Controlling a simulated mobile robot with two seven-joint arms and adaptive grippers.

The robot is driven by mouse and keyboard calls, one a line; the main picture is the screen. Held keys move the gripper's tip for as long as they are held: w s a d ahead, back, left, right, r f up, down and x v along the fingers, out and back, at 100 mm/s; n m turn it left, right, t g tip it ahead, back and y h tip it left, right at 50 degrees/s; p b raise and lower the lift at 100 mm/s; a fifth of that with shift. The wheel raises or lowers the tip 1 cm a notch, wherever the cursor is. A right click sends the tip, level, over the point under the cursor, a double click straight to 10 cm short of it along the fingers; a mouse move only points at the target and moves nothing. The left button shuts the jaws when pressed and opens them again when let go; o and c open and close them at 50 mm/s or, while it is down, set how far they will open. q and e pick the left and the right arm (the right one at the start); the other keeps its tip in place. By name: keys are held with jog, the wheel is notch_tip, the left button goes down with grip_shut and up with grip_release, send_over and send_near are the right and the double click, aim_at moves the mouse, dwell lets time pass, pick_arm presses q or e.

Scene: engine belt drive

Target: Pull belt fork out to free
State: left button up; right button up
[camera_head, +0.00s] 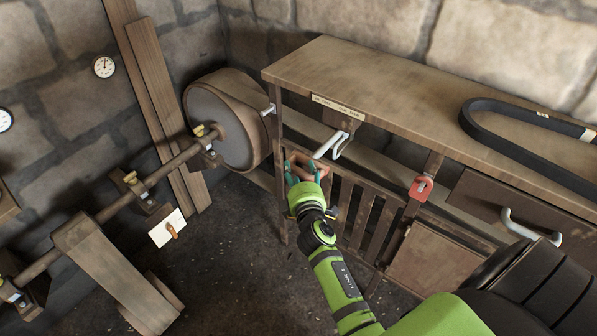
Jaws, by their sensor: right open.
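A pale metal fork-shaped handle (333,145), which looks like the belt fork, sticks out from a bracket under the bench's front edge, below a small label plate (338,107). My right gripper (305,160), with teal fingers on a green arm, is open just left of and slightly below this handle. A small gap seems to show between them; I cannot tell the depth. My left gripper is not in view.
A wooden bench (400,85) carries a black belt (525,150). A slatted gate (365,210) and a red padlock (421,188) are below it. A large pulley (225,120) on a shaft (120,205) stands left. Open floor lies between.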

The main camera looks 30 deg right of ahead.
jog(key=f+v, duration=0.1)
jog(key=v, duration=0.6)
jog(key=shift+r, duration=0.45)
jog(key=s+a+f+m+g+y, duration=0.1)
jog(key=s+a+f+g+y, duration=0.15)
jog(key=f, duration=0.65)
jog(key=s+a+f+m+g+y, duration=0.1)
jog(key=s+a+f, duration=0.25)
jog(key=f, duration=0.55)
jog(key=s+a+f+m+g+y, duration=0.1)
jog(key=s+a+f+g+y, duration=0.2)
jog(key=f, duration=0.6)
jog(key=s+d+f+m+g, duration=0.1)
jog(key=s+f, duration=0.4)
jog(key=s, duration=0.5)
jog(key=s+d+f+m+g, duration=0.1)
jog(key=s+f+m+g, duration=0.2)
jog(key=s+f, duration=0.3)
jog(key=s+d+f+m+g, duration=0.1)
jog(key=s+f, duration=0.5)
jog(key=s, duration=0.9)
jog(key=m+g, duration=0.1)
jog(key=g, duration=0.1)
jog(key=shift+s+m+g, duration=0.3)
jog(key=shift+g, duration=0.05)
